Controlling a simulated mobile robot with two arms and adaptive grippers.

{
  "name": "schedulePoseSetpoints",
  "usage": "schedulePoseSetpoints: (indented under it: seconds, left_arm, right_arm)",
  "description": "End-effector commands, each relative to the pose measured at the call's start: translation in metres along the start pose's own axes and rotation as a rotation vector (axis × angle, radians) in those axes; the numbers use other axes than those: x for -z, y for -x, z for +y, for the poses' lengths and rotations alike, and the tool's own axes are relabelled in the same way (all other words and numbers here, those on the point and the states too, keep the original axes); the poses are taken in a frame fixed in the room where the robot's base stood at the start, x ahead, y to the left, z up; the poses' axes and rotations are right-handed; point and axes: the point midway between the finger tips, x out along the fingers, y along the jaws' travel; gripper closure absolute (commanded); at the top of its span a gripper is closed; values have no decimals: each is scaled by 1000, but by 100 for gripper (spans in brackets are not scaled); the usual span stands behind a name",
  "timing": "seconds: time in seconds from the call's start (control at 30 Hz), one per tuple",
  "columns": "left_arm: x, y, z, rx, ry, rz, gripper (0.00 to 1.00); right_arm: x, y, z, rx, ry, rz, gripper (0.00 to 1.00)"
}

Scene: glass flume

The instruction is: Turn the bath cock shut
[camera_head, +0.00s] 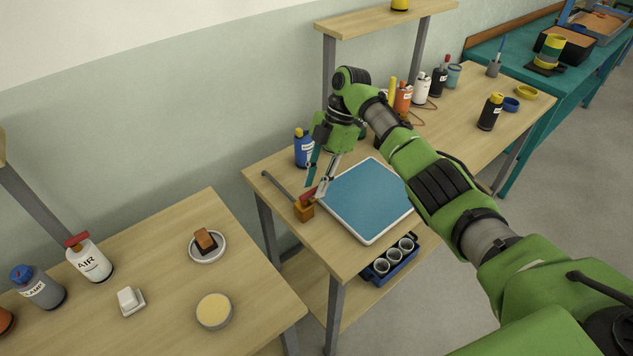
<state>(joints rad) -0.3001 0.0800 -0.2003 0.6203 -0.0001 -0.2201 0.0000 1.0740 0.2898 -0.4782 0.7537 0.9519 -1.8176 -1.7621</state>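The bath cock (304,209) is a small brass-coloured block near the front left edge of the middle bench, with a thin grey pipe running back-left from it. Its short red lever (307,195) sits on top and points up-right in the picture, across the pipe's line. The bath (367,198) is a shallow white-rimmed tray with a flat blue surface, just right of the cock. My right gripper (315,190) points down at the lever, its two fingers apart and the tips close to the lever. Whether they touch it I cannot tell. My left gripper is out of view.
A blue bottle (303,148) stands close behind the gripper. Several bottles and a black bottle (490,111) stand further right. A blue rack with cups (391,261) sits below the bench top. A gap separates the left bench (165,270).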

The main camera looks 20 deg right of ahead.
Motion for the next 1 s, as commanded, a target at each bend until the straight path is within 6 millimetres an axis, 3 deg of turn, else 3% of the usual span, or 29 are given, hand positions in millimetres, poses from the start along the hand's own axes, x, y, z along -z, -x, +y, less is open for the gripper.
schedulePoseSetpoints:
  seconds: [0.3, 0.43, 0.8, 1.0]
  left_arm:
    - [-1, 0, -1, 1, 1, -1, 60]
    - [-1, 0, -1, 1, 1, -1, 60]
    - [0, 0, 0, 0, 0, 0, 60]
    - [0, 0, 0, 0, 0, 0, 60]
  right_arm:
    - [0, 0, 0, 1, -2, 0, 73]
    - [0, 9, 0, 0, -2, 0, 73]
    - [0, 84, 1, -2, -3, -1, 73]
    - [0, 112, 1, -1, -2, 0, 73]
